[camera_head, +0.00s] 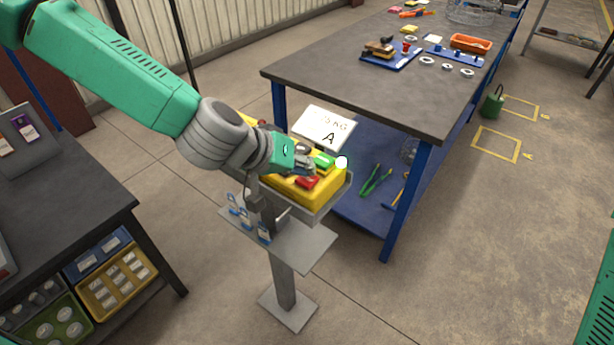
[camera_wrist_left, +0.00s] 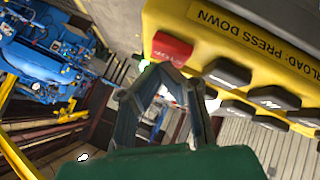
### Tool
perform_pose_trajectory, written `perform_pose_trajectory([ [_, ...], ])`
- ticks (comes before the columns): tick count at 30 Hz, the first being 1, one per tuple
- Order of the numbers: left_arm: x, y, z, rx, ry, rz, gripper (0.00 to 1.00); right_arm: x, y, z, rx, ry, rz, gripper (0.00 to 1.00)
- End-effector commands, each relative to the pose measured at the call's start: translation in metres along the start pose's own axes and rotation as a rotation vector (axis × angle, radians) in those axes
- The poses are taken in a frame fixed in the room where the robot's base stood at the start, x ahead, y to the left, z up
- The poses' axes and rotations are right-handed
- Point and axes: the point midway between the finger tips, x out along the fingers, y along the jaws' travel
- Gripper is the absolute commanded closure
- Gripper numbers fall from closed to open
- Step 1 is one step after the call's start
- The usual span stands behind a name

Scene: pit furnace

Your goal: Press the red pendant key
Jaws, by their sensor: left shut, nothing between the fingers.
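The yellow pendant (camera_head: 318,196) lies in a grey holder on a post. Its red key (camera_head: 307,182) is at the near end, beside a green key (camera_head: 325,161). In the left wrist view the red key (camera_wrist_left: 172,48) sits at the end of the yellow face, beside a row of dark keys (camera_wrist_left: 228,73). My left gripper (camera_head: 307,168) is shut and empty, low over the pendant close to the red and green keys. Its fingertips (camera_wrist_left: 167,70) overlap the red key's edge in the left wrist view; I cannot tell whether they touch it. My right gripper is out of view.
A white sign (camera_head: 323,127) marked A stands just behind the pendant. A large workbench (camera_head: 350,82) with parts on top is behind it, to the right. A dark table (camera_head: 75,200) with bins below is at left. Open floor lies at right.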

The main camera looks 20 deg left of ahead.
Motion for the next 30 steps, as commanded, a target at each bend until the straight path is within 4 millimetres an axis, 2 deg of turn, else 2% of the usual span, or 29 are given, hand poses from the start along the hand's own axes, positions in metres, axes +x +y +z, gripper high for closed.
perform_pose_trajectory([
  [30,0.0064,-0.0046,0.0049,0.000,-0.001,0.000,1.00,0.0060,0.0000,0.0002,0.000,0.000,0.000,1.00],
])
